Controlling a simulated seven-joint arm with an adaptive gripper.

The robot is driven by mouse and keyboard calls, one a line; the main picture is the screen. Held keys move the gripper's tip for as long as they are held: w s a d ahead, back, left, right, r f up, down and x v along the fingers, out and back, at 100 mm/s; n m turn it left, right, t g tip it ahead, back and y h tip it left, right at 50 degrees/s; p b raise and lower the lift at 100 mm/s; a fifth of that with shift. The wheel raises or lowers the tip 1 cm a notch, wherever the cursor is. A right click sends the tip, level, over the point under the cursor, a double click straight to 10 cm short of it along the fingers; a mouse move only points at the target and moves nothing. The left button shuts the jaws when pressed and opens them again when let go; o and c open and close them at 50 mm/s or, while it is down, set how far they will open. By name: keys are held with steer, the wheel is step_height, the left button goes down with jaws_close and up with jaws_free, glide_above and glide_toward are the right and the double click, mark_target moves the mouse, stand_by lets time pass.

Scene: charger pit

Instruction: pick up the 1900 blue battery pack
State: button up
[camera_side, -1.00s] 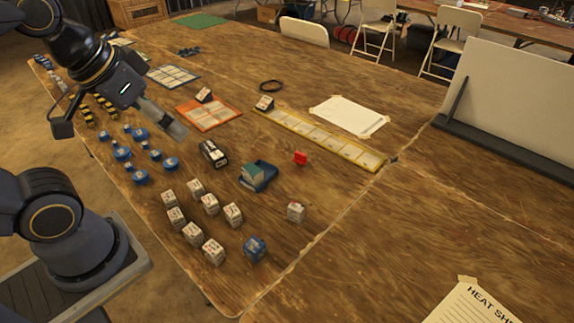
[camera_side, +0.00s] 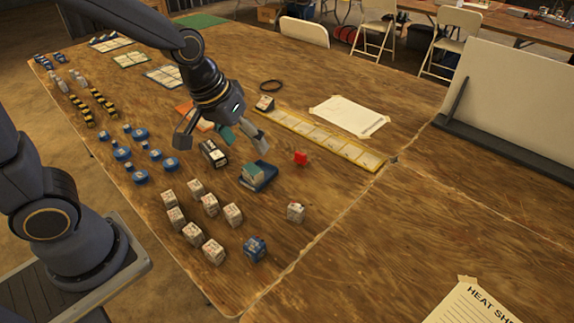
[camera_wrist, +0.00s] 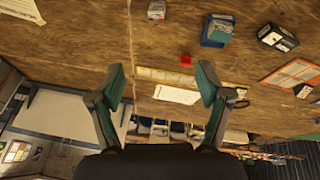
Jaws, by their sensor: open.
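A blue block-shaped pack (camera_side: 255,249) stands on the wooden table near its front edge, at the right of a group of white packs. Its number is too small to read. A teal block (camera_side: 253,172) sits in a dark blue tray (camera_side: 267,180); the block also shows in the wrist view (camera_wrist: 218,27). My gripper (camera_side: 226,139) is open and empty above the table, up and left of the blue pack. Its two fingers (camera_wrist: 162,84) stand wide apart in the wrist view, with nothing between them. The blue pack is not seen in the wrist view.
Several white packs (camera_side: 210,204) stand left of the blue pack, and a lone one (camera_side: 296,212) stands right. A black device (camera_side: 214,153) lies below my gripper. A red block (camera_side: 300,158) and a yellow strip (camera_side: 330,140) lie farther back. The table's right side is mostly clear.

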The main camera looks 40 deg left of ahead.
step_height(320, 180, down, 8)
steer(key=d+g, duration=0.2)
steer(key=m+g, duration=0.1)
steer(key=g, duration=0.1)
glide_above(254, 244)
step_height(254, 244, down, 7)
steer(key=shift+y, duration=0.4)
steer(key=f, duration=1)
steer(key=shift+w+d, duration=0.15)
steer(key=shift+w, duration=0.1)
steer(key=f, duration=0.6)
steer(key=shift+s, duration=0.25)
steer(key=c, duration=1.4)
steer(key=shift+r, duration=0.15)
steer(key=shift+c, duration=0.2)
